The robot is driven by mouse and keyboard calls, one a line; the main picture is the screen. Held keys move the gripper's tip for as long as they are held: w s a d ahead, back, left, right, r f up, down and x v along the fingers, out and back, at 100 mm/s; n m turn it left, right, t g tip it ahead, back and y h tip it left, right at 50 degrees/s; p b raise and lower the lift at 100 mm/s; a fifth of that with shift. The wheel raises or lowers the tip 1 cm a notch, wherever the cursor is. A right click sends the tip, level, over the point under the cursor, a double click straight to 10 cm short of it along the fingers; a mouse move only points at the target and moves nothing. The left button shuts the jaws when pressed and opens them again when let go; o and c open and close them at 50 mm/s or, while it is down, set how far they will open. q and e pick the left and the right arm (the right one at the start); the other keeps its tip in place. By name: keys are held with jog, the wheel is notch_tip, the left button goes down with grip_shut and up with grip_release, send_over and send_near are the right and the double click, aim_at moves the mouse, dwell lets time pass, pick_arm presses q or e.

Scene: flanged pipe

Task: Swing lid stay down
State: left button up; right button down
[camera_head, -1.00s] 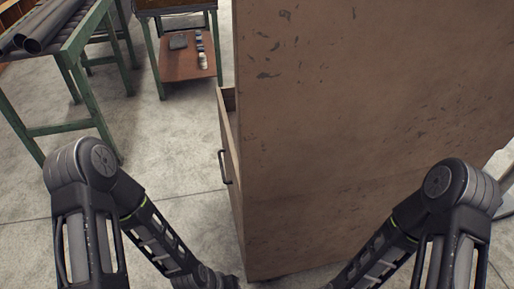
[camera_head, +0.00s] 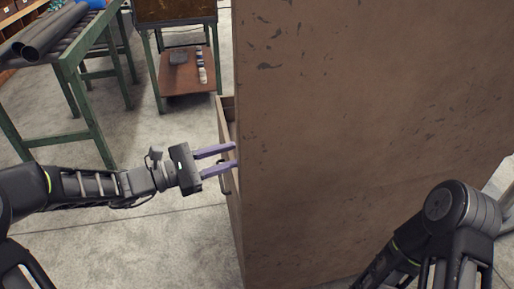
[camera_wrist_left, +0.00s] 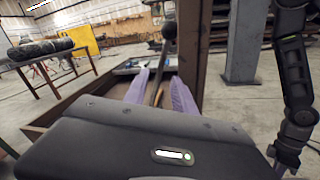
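In the left wrist view a slim rod with a dark rounded knob (camera_wrist_left: 169,28) rises between my fingers; it looks like the lid stay. It stands roughly upright beside the edge of a brown panel (camera_wrist_left: 192,45). The same large panel (camera_head: 370,130) fills the head view's right and hides the rod there. My left gripper (camera_head: 234,154) is open, its two purple fingers apart at the panel's left edge. I cannot tell whether the fingers touch the rod.
An open brown box or drawer (camera_head: 225,112) projects left of the panel. A green-framed table with grey pipes (camera_head: 48,35) stands at the far left. A small stand with a brown shelf (camera_head: 185,78) is behind. The floor between is clear.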

pick_arm(q)
jog(key=shift+d, duration=0.1)
jog(key=x, duration=0.7)
jog(key=shift+w+d, duration=0.2)
jog(key=shift+d, duration=0.1)
jog(key=shift+c, duration=0.4)
grip_shut()
dwell(0.9)
